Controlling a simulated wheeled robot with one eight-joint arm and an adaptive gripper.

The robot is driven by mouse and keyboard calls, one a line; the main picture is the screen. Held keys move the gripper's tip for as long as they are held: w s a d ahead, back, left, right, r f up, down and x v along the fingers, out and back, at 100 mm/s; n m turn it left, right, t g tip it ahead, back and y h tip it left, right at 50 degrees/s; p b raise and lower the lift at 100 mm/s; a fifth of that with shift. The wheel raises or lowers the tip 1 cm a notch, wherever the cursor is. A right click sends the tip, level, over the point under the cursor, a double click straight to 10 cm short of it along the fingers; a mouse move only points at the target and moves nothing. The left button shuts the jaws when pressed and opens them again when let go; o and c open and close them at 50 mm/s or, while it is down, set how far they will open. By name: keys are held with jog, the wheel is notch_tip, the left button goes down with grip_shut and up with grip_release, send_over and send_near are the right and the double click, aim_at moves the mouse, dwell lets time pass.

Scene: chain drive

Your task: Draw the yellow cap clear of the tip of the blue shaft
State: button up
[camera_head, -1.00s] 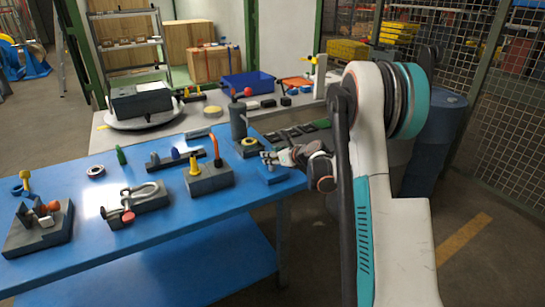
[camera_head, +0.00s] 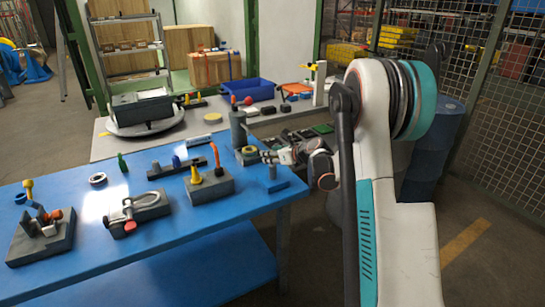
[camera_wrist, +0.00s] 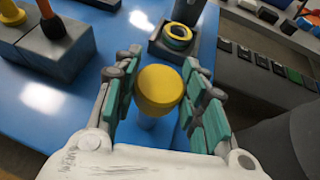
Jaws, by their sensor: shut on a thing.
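The yellow cap (camera_wrist: 159,90) sits between the two green-padded fingers of my gripper (camera_wrist: 156,98) in the wrist view, and the gripper is shut on it. The blue shaft (camera_wrist: 147,122) shows just below the cap, which hides its tip. In the head view my gripper (camera_head: 268,157) is above the blue base (camera_head: 277,185) with its upright shaft (camera_head: 272,172), at the table's right end. The fingers hide the cap there. I cannot tell whether the cap is clear of the shaft's tip.
A grey block (camera_head: 210,186) with a yellow cone and an orange hooked rod stands left of the blue base. Behind my gripper is a dark block with a yellow ring (camera_head: 249,151), near a grey cylinder (camera_head: 238,128). The blue table (camera_head: 190,236) has free room in front.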

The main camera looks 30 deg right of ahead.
jog(key=shift+r+p, duration=0.95)
jog(key=shift+r, duration=0.9)
